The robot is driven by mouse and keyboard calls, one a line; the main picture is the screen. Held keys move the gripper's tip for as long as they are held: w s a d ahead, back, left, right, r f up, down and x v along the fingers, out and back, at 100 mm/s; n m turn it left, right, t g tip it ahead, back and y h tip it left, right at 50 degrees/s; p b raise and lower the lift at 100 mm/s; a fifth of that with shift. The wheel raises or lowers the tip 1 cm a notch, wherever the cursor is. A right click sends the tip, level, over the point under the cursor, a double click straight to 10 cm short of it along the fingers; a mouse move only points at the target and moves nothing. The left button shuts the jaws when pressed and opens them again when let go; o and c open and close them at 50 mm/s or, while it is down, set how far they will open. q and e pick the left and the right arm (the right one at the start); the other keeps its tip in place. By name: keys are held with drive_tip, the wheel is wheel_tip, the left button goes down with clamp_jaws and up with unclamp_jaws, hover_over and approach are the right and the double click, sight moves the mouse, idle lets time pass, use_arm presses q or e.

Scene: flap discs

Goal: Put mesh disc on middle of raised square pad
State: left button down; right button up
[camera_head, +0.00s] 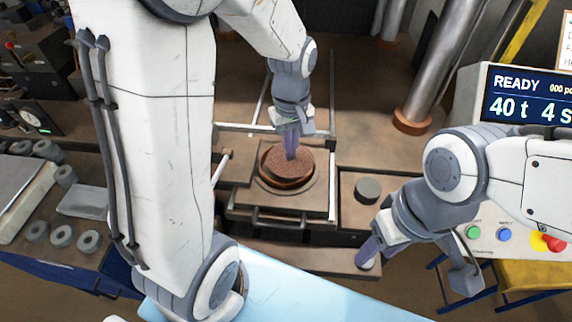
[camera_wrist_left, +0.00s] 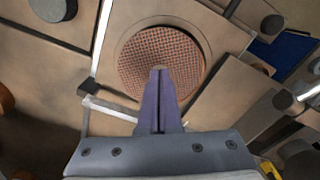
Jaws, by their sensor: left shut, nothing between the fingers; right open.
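The mesh disc (camera_head: 283,163) is round and reddish brown with a fine grid surface. It lies in a round copper-coloured ring on a square metal plate (camera_head: 310,203); the wrist view shows the disc (camera_wrist_left: 150,48) inside a round rim on that plate (camera_wrist_left: 225,35). My left gripper (camera_head: 291,156) is shut and empty, its tips at the disc's surface; I cannot tell whether they touch it. In the wrist view the left fingers (camera_wrist_left: 160,72) cover the disc's lower edge. My right gripper (camera_head: 369,255) is open and empty, low at the right, apart from the disc.
A dark round knob (camera_head: 368,188) stands on a block right of the plate. A pale rod (camera_head: 222,167) stands at its left. A control panel (camera_head: 490,236) with buttons and a READY display is at the far right. Several grey rings (camera_head: 62,236) lie on the left bench.

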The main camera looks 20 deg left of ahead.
use_arm(q)
drive_tip(key=shift+w+a+f+p, duration=0.2)
drive_tip(key=shift+w+a+p, duration=0.25)
drive_tip(key=shift+a, duration=0.35)
idle(1.5)
drive_tip(key=shift+r, duration=0.1)
drive_tip(key=shift+w+a+r+p, duration=0.1)
drive_tip(key=shift+w+r+p, duration=0.05)
drive_tip(key=shift+r+p, duration=0.45)
wheel_tip(320, 180, up, 6)
drive_tip(key=p, duration=0.5)
drive_tip(key=shift+f, duration=0.1)
drive_tip(key=shift+f, duration=0.1)
drive_tip(key=s+d+f+m+b, duration=0.4)
drive_tip(key=s+d+m+b, duration=0.3)
drive_tip(key=s+m, duration=0.1)
drive_tip(key=s+d+f+m+h+b, duration=0.1)
drive_tip(key=s+d+f+m+b, duration=0.4)
drive_tip(key=s, duration=0.6)
drive_tip(key=d+m+b, duration=0.1)
drive_tip(key=d+m, duration=0.1)
drive_tip(key=m, duration=0.1)
drive_tip(key=shift+s+d+m+b, duration=0.15)
drive_tip(key=shift+s+m+b, duration=0.05)
drive_tip(key=shift+m+b, duration=0.15)
